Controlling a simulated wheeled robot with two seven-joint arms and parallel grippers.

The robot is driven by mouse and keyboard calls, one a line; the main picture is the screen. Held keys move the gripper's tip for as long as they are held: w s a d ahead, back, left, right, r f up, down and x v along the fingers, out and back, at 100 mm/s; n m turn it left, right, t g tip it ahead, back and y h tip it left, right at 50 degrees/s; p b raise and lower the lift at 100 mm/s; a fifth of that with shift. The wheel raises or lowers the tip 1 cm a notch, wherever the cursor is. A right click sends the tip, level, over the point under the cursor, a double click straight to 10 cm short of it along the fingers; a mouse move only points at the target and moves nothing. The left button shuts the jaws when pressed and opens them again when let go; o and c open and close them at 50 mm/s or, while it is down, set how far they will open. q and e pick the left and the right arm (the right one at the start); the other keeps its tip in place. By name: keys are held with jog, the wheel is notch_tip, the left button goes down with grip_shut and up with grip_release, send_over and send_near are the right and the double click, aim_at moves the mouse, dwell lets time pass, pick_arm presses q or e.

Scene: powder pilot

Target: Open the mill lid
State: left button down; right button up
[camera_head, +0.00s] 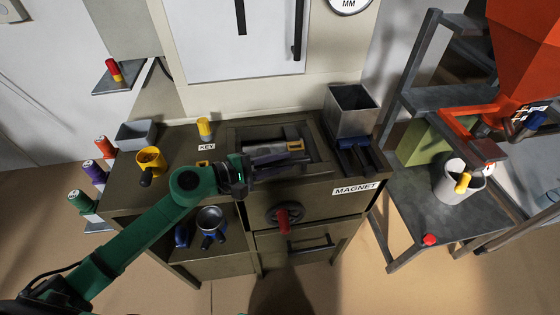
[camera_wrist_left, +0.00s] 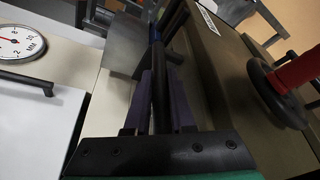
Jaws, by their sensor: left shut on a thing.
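The mill is the dark olive cabinet (camera_head: 225,130) in the middle of the head view, with a framed recess in its top. My left gripper (camera_head: 268,152) reaches over this recess from the left. In the left wrist view its purple fingers (camera_wrist_left: 160,100) are shut around a dark bar (camera_wrist_left: 162,85), which looks like the mill lid's handle. The gripper hides much of the lid, and I cannot tell whether it is raised. My right gripper is in neither view.
A red-knobbed handwheel (camera_head: 283,219) is on the mill's front. A grey bin (camera_head: 350,110) and blue magnet (camera_head: 355,155) stand right of the recess. A yellow cup (camera_head: 150,161) and yellow-topped key (camera_head: 204,128) are left. An orange hopper (camera_head: 525,50) is far right.

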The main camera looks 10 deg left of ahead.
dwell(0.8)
pick_arm(q)
jog(key=shift+r+p, duration=0.4)
jog(key=shift+r, duration=0.05)
jog(key=w+a+r+n+g+p, duration=0.2)
jog(key=w+r+n+p, duration=0.3)
jog(key=r, duration=0.6)
jog(key=shift+w+g, duration=0.7)
jog(key=c, duration=0.8)
grip_release()
jog(key=shift+o, duration=0.2)
jog(key=shift+a, duration=0.1)
